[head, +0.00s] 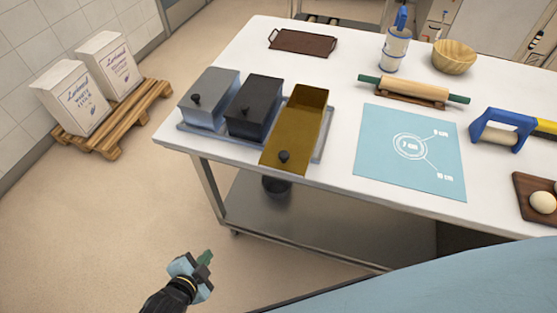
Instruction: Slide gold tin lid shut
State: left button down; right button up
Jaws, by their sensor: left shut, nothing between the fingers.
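The gold tin (309,108) stands on a grey tray on the white table, rightmost of three tins. Its long inside shows open toward the back. My left gripper (206,260) is shut and empty, low over the floor in front of the table, well apart from the tin. My right gripper is not in view.
A silver tin (208,99) and a black tin (254,106), both closed with knobs, stand left of the gold one. A blue mat (390,156) lies to its right. A rolling pin (413,91) and a brown tray (303,42) lie farther back. Flour bags stand on a pallet (127,126) at left.

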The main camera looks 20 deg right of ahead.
pick_arm(q)
jog(key=d+r+m+t+h+p, duration=0.1)
jog(key=d+r+m+h, duration=0.2)
jog(key=r, duration=0.4)
jog(key=d+r+m+h, duration=0.1)
jog(key=d+r+m, duration=0.1)
jog(key=d+r, duration=0.4)
jog(key=m+h, duration=0.4)
jog(key=m, duration=0.2)
send_near(279, 169)
jog(key=s+r, duration=0.4)
jog(key=s, duration=0.2)
jog(key=shift+w+d+f+p, duration=0.2)
jog(key=shift+w+d+f, duration=0.15)
jog(key=shift+w+d, duration=1.1)
jog(key=shift+w+d+f+p, duration=0.15)
jog(key=shift+w+d+f, duration=0.2)
jog(key=shift+w+d, duration=1.1)
jog(key=shift+w+d+f+p, duration=0.3)
jog(key=shift+w+d, duration=0.4)
jog(key=shift+w, duration=1.45)
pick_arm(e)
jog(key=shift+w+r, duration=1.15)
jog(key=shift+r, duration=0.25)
